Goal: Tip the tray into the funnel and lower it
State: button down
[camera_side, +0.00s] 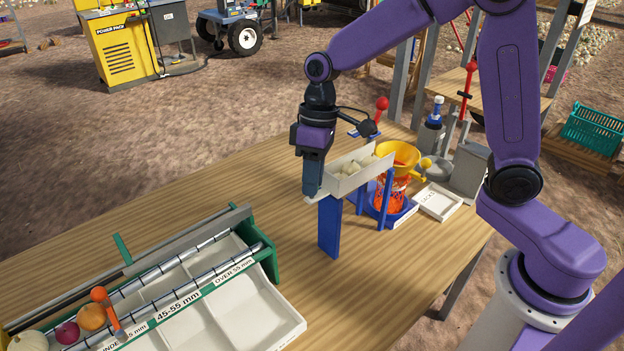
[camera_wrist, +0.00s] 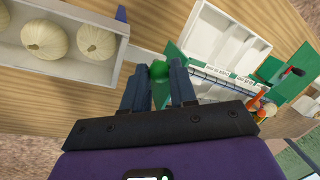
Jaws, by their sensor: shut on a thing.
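The tray (camera_side: 350,184) is a pale, open trough with several whitish onions in it, carried at blue posts (camera_side: 330,227). Its near end and two onions show at the upper left of the wrist view (camera_wrist: 118,72). My gripper (camera_side: 312,194) points down at the tray's left end. In the wrist view my gripper (camera_wrist: 160,92) is shut on the tray's handle, which has a green grip (camera_wrist: 159,70). The yellow funnel (camera_side: 408,152) stands at the tray's far right end, above an orange net bag (camera_side: 391,192) on a blue base. Whether any onion is in the funnel is hidden.
A sizing sorter (camera_side: 185,275) with green ends, rollers and white bins fills the table's front left; it also shows in the wrist view (camera_wrist: 225,45). A shallow white labelled tray (camera_side: 438,201) and a grey block (camera_side: 468,170) stand right of the funnel. Bare table lies left of the tray.

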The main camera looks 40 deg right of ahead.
jog(key=d+r+y, duration=0.1)
jog(key=r+y, duration=0.1)
jog(key=r, duration=0.1)
jog(key=d+r+y, duration=0.1)
jog(key=r, duration=0.1)
jog(key=shift+d+r, duration=0.1)
jog(key=shift+d, duration=0.2)
jog(key=shift+d+r+y, duration=1.3)
jog(key=shift+d+r, duration=0.25)
jog(key=shift+r, duration=0.25)
jog(key=c, duration=1.2)
grip_release()
jog(key=v, duration=1.7)
jog(key=shift+w+d+r, duration=0.1)
jog(key=shift+w+d, duration=0.05)
jog(key=shift+d, duration=0.15)
